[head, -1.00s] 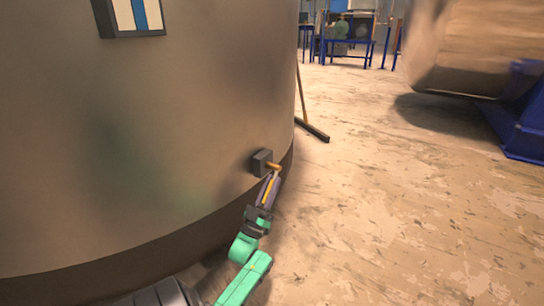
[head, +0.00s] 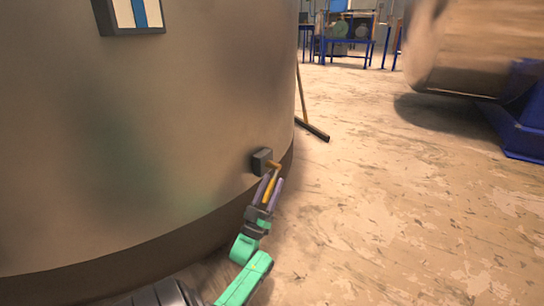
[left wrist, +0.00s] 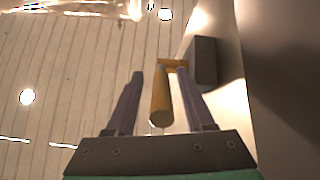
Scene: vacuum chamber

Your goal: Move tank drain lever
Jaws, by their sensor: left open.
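The tank drain lever (head: 269,186) is a small orange-yellow handle on a dark block (head: 262,161) low on the side of the big grey-brown tank (head: 130,130). It hangs down from a short stub. In the left wrist view the lever (left wrist: 162,100) lies between the two purple-grey fingers. My left gripper (head: 274,182) is open, with a finger on each side of the lever; it also shows in the left wrist view (left wrist: 158,85). There is a visible gap to the left finger; the right finger is close to the lever. My right gripper is not in view.
A broom-like tool (head: 314,130) stands on the floor behind the tank's right edge. A large metal vessel on a blue stand (head: 525,130) is at the upper right. The floor (head: 400,210) between them is clear.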

